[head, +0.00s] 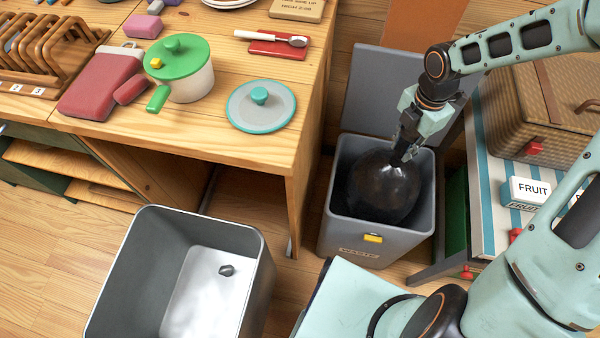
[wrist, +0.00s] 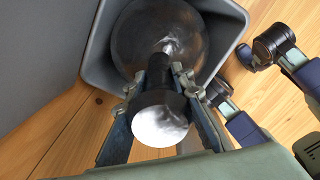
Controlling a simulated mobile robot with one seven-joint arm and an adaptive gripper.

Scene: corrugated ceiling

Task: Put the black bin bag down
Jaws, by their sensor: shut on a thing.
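The black bin bag (head: 380,190) is a round, shiny black bag inside the grey waste bin (head: 347,238), below the bin's rim. In the wrist view the bag (wrist: 150,40) shows within the bin walls, with its neck rising between my fingers. My gripper (head: 402,155) reaches down into the bin opening from above and is shut on the neck of the bag. The wrist view shows my gripper (wrist: 158,90) with a finger on each side of the neck. Whether the bag touches the bin's floor is hidden.
The bin's grey lid (head: 385,85) stands open behind it. An open grey container (head: 255,290) with a white bottom and a small dark object stands at the front left. A wooden table (head: 225,150) is to the left; a striped cabinet (head: 490,180) with a wicker basket (head: 540,105) is right.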

